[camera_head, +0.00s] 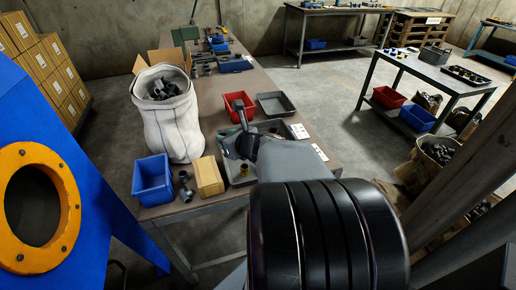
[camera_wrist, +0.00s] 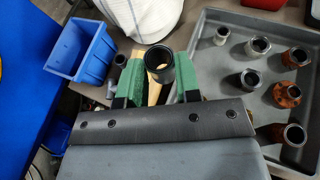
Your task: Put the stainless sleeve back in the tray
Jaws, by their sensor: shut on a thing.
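My gripper (camera_wrist: 160,68) is shut on a dark, metallic-looking hollow sleeve (camera_wrist: 160,77), held between its green fingers with the open end facing the wrist camera. The sleeve's lower part is hidden by the gripper body. A grey tray (camera_wrist: 215,58) lies to the right of the gripper in the wrist view, holding several grey and rust-brown pipe fittings. The held sleeve is left of the tray wall in that view.
A blue bin (camera_wrist: 82,50) stands left of the gripper. A white sack (camera_head: 170,125) full of fittings stands behind, with a red bin (camera_head: 240,106) and an empty dark tray (camera_head: 275,104) farther back.

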